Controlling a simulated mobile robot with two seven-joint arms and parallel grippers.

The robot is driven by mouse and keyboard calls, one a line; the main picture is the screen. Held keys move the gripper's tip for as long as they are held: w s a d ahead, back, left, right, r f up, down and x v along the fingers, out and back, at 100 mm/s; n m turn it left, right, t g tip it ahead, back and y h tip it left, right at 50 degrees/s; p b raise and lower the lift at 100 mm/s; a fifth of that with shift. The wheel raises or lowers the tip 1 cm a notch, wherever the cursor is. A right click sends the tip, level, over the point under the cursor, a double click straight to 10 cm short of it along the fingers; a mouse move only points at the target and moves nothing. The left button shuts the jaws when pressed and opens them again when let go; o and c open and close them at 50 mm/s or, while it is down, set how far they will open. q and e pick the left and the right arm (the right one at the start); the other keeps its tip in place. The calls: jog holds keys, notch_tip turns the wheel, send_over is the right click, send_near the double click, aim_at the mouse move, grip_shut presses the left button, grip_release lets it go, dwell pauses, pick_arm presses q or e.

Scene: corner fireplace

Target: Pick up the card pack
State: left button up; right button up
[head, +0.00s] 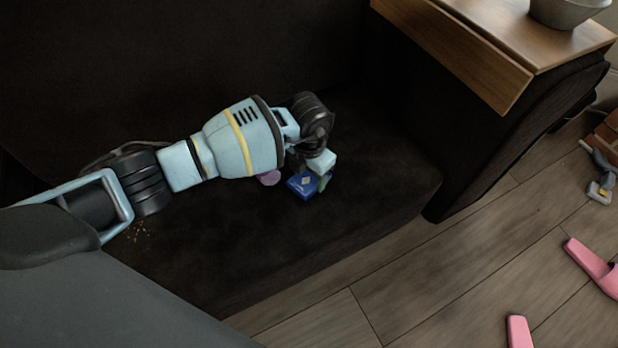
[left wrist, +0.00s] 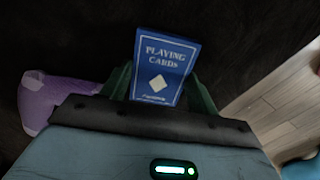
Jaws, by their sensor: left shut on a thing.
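The card pack (head: 302,186) is a blue box on the dark sofa seat. In the left wrist view the card pack (left wrist: 163,66) shows the words "PLAYING CARDS" and a white diamond. My left gripper (head: 318,183) reaches down over the seat and is shut on the card pack. In the left wrist view a green finger of the left gripper (left wrist: 160,88) shows on each side of the pack, and the pack's lower end is hidden by the gripper body. I cannot tell whether the pack touches the seat. My right gripper is not in view.
A purple object (head: 269,178) lies on the seat close beside the pack; it also shows in the left wrist view (left wrist: 50,100). Crumbs (head: 138,232) lie on the sofa. A wooden armrest tray (head: 470,50) holds a bowl (head: 566,12). Pink items (head: 594,266) lie on the floor.

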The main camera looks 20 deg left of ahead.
aim_at(309, 177)
pick_arm(q)
jog(key=shift+c, duration=1)
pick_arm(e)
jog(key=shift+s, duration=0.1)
pick_arm(q)
jog(key=shift+r, duration=0.2)
